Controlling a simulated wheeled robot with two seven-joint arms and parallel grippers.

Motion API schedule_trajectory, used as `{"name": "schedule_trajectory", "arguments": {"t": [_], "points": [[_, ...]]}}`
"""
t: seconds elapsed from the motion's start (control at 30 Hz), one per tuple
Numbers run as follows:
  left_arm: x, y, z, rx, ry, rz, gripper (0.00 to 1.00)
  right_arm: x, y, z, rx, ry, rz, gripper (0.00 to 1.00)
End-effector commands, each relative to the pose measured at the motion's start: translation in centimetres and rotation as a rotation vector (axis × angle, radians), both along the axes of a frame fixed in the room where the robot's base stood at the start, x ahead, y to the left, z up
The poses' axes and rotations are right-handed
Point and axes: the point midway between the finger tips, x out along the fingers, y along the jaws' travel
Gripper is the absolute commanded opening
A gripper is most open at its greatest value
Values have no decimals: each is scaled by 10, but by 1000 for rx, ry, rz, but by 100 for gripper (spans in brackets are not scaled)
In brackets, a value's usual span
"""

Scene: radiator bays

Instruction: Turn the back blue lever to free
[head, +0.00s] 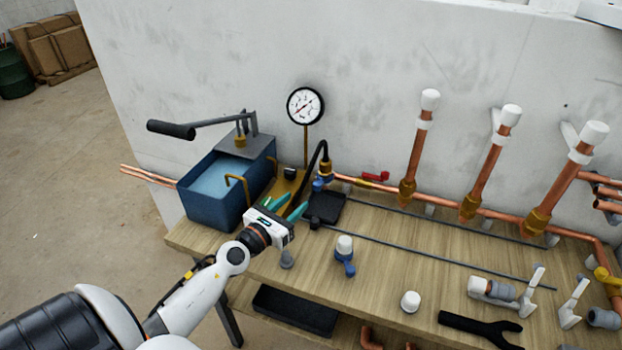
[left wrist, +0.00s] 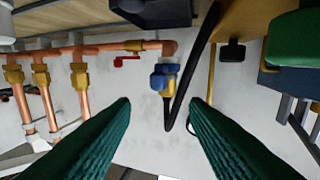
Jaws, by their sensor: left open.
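The back blue lever (head: 319,185) sits on a brass valve (head: 326,170) at the left end of the copper pipe, near the wall. In the left wrist view the blue lever (left wrist: 163,77) shows between and beyond the fingertips, on the brass fitting beside a black hose. My left gripper (head: 288,205) is open and empty, with its teal fingers apart from the lever, to its left and nearer me. The fingers (left wrist: 160,105) spread wide in the left wrist view. A second blue lever (head: 346,268) is on a white-capped fitting nearer the front. My right gripper is out of view.
A blue water tank with a pump handle (head: 205,195) stands left of my gripper. A black box (head: 327,208) lies close by on the bench. A red lever (head: 375,176) is on the pipe to the right. A gauge (head: 306,106) rises behind.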

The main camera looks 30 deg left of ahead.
Motion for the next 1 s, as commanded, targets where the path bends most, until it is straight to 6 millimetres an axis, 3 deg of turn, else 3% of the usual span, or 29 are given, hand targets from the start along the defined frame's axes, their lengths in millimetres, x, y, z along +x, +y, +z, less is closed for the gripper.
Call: {"name": "schedule_trajectory", "arguments": {"t": [0.3, 0.5, 0.93, 1.0], "points": [[65, -2, 1, 0, -3, 0, 41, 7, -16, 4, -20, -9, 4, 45], [92, -3, 0, -1, -2, 0, 41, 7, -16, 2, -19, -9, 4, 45], [101, -4, 0, 0, 0, 0, 41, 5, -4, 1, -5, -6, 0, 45], [101, -4, 0, 0, -1, 0, 30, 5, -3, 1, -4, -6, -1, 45]]}}
